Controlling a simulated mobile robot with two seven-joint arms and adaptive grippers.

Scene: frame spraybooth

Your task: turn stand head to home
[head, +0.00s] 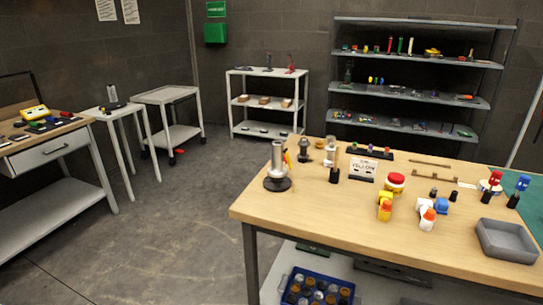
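A stand (277,168) with a round dark base and a pale metallic upright head stands near the left corner of the wooden workbench (330,213). The head looks roughly upright. Its exact facing and any home mark are too small to tell. A small red and yellow piece shows just beside it. Neither of my grippers is in the head view.
Around the stand are small fittings, a label card (362,169), a red-topped round item (395,182), and yellow and white spray items. A grey tray (507,241) sits at right. A blue crate (318,287) is below. Carts and shelves line the walls; the floor at left is clear.

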